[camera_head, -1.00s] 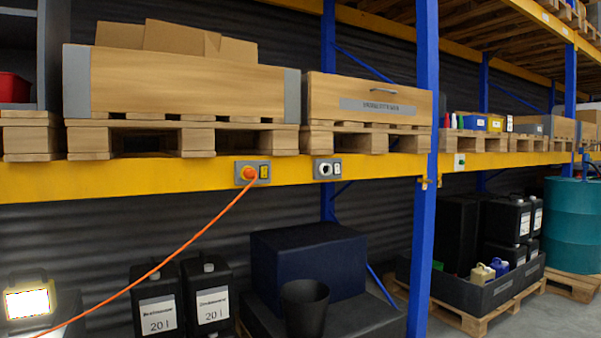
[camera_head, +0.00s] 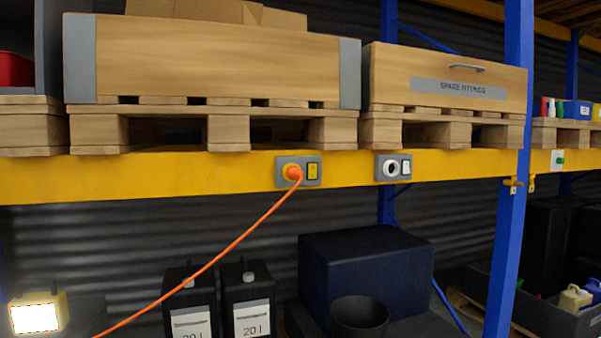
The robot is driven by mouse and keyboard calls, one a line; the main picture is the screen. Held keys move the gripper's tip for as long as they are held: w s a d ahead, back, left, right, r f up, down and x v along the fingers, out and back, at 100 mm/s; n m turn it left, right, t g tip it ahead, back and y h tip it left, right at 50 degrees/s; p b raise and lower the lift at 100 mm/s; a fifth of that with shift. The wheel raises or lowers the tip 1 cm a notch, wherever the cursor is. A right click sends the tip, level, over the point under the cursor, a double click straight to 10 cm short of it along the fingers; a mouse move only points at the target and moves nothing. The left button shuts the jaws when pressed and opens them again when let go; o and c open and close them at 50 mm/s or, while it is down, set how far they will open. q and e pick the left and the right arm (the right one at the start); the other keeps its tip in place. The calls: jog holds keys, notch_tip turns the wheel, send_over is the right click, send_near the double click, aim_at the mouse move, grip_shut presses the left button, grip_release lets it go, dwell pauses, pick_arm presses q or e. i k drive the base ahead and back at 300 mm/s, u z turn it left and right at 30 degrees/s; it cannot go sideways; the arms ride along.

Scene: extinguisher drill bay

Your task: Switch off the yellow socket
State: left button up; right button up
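The yellow socket (camera_head: 298,171) is a grey plate on the yellow shelf beam, left of the blue upright. An orange plug (camera_head: 293,173) sits in its left half, and an orange cable (camera_head: 225,250) runs from it down to the lower left. A yellow rocker switch (camera_head: 313,171) is on the plate's right half; its position is too small to tell. A second grey socket (camera_head: 393,168) with an empty round white outlet and a white switch is to its right. Neither of my grippers is in view.
A yellow lit work lamp (camera_head: 37,313) stands at the lower left. Black 20 l canisters (camera_head: 245,295), a dark blue box (camera_head: 365,265) and a black bucket (camera_head: 360,315) are below the beam. A blue upright (camera_head: 513,180) stands right. A small green-buttoned plate (camera_head: 558,160) is beyond it.

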aim_at(313, 168)
jog(key=z, duration=0.55)
jog(key=k, duration=0.65)
jog(key=z, duration=0.95)
jog(key=i, duration=0.8)
jog(key=u, duration=0.45)
jog(key=i, duration=0.8)
jog(key=u, duration=0.7)
